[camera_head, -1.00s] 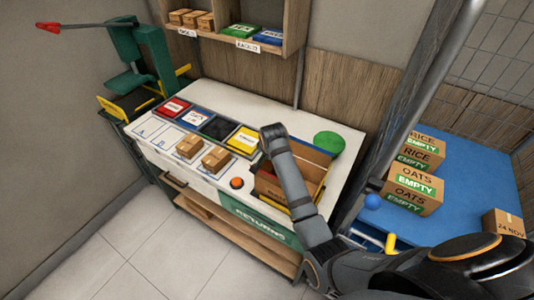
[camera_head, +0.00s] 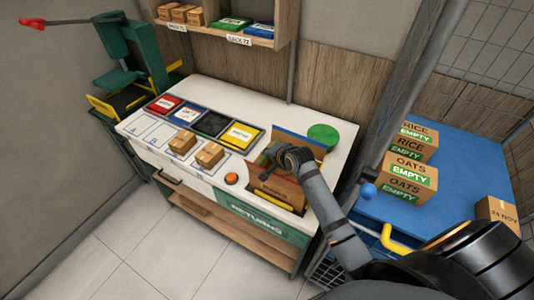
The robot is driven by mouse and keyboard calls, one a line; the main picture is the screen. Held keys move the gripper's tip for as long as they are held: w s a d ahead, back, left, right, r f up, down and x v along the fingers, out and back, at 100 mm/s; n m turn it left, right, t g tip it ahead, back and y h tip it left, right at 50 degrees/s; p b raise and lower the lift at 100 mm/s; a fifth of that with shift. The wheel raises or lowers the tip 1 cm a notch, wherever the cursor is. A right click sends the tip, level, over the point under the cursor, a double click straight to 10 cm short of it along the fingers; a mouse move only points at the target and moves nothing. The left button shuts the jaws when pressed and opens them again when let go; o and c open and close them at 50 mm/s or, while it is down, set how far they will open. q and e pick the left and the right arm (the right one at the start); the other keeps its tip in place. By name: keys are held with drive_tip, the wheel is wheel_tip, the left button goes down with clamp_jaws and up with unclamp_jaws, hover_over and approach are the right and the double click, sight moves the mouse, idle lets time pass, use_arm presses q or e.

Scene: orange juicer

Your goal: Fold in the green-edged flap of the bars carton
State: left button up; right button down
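The open brown carton (camera_head: 288,190) stands at the right end of the white bench, with dark lettering on its near side too small to read surely. A blue-edged flap stands up at its back and a yellow edge shows low on its near side. I cannot make out a green-edged flap; my arm covers part of the carton. My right gripper (camera_head: 265,160) is over the left part of the carton's opening, with its fingers pointing left and down. Its finger gap is too small to judge, and so is any contact. My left gripper is out of view.
A green disc (camera_head: 323,136) lies behind the carton. A red-orange button (camera_head: 231,179) and two small boxes (camera_head: 209,154) are to its left, with coloured trays (camera_head: 212,124) behind them. A blue table (camera_head: 462,180) with stacked cartons (camera_head: 408,178) stands right.

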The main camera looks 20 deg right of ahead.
drive_tip(key=c, duration=1.6)
unclamp_jaws()
drive_tip(key=v, duration=0.7)
drive_tip(key=shift+r, duration=0.2)
